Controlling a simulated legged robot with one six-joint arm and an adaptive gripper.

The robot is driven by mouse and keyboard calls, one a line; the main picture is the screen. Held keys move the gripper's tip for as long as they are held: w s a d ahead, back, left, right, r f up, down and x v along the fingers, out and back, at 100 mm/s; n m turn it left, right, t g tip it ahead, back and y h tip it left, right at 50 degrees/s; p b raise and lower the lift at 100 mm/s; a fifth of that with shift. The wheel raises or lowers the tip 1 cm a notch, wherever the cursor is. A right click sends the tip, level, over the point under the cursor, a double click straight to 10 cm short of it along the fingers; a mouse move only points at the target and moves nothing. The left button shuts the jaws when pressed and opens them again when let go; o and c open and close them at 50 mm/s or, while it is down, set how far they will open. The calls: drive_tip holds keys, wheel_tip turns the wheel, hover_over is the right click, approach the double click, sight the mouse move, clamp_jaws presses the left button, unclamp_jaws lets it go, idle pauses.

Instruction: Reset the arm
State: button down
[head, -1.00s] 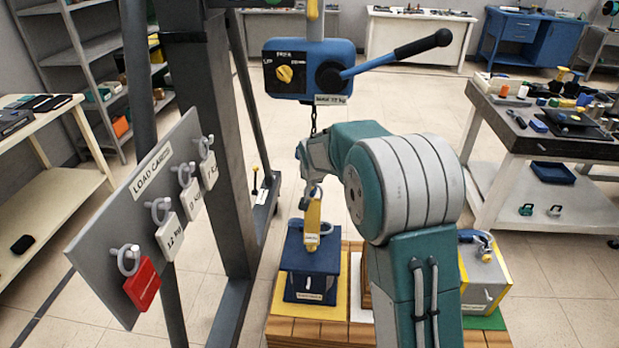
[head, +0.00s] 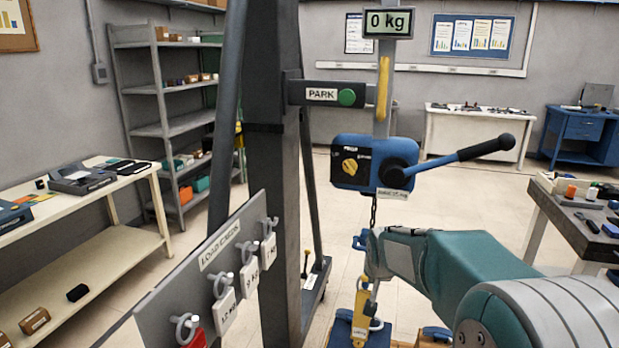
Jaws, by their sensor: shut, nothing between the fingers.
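My arm (head: 480,265) reaches in from the lower right, teal and grey. Its end, my gripper (head: 374,258), is small and seen from behind, beside the hoist chain (head: 374,212). It is shut and empty; its fingertips are hard to make out. Just below it hangs a yellow latch piece (head: 361,312) with a label, over a dark blue block (head: 341,330) at the bottom edge. I cannot tell whether my gripper touches the chain or the latch piece.
A blue hoist box (head: 372,165) with a yellow knob and lever (head: 470,150) hangs above my gripper. A display (head: 388,22) reads 0 kg. A PARK bar (head: 325,94), steel post (head: 272,180) and load-card board (head: 195,285) stand left. A dark-topped bench (head: 565,225) is right.

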drive_tip(key=s+r+n, duration=0.1)
drive_tip(key=s+r, duration=0.3)
drive_tip(key=s, duration=0.5)
drive_tip(key=s+r+n, duration=0.1)
drive_tip(key=s+r, duration=0.3)
drive_tip(key=s, duration=0.5)
drive_tip(key=s+f+n+g, duration=0.1)
drive_tip(key=s+f, duration=0.1)
drive_tip(key=s, duration=1.3)
drive_tip(key=shift+a+f+n+y, duration=0.15)
drive_tip(key=shift+n+y, duration=0.15)
